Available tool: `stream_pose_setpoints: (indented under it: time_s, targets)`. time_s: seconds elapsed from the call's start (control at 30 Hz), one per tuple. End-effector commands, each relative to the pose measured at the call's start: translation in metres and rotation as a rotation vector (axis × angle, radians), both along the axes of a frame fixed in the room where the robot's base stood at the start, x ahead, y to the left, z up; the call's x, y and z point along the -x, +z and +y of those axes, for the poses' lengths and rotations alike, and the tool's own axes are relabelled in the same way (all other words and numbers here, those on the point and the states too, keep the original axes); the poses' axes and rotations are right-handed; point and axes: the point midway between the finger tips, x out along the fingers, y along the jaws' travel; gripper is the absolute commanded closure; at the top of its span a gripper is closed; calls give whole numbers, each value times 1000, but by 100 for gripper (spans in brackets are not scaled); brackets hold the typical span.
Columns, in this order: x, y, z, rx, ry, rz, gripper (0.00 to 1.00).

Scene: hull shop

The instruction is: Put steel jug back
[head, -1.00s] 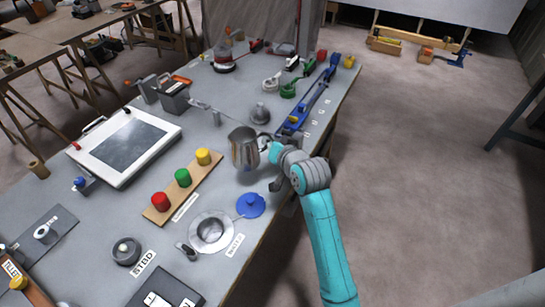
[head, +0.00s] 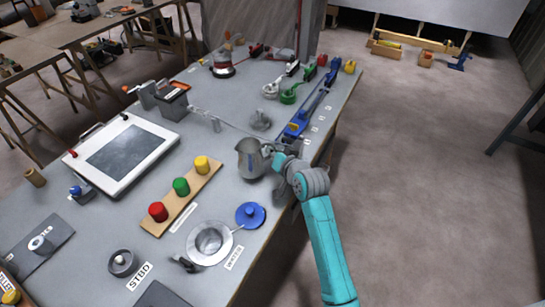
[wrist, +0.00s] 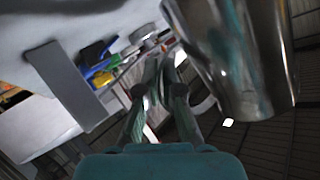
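The steel jug (head: 250,160) is upright near the right edge of the grey bench, beyond the blue round lid. In the wrist view, its shiny wall (wrist: 238,60) fills the upper right. My gripper (head: 272,151) is at the jug's right side, where the handle is. In the wrist view, my fingers (wrist: 162,70) come together beside the jug wall, and they appear shut on its handle. A pale curved part of the handle shows next to them. The grip itself is partly hidden. I cannot tell whether the jug's base touches the bench.
A board with red, green and yellow knobs (head: 184,199) lies left of the jug. The blue lid (head: 250,215) and a round metal dish (head: 209,243) are nearer. Floor is clear right.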

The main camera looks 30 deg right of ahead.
Motion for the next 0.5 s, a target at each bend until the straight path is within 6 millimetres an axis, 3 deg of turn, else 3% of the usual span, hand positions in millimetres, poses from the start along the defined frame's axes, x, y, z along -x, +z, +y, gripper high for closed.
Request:
stream_pose_setpoints:
  time_s: [0.17, 0.5]
  targets:
    - [0, -22, 0, 0, 0, 2, 100]
    - [0, -25, 0, 0, 0, -1, 100]
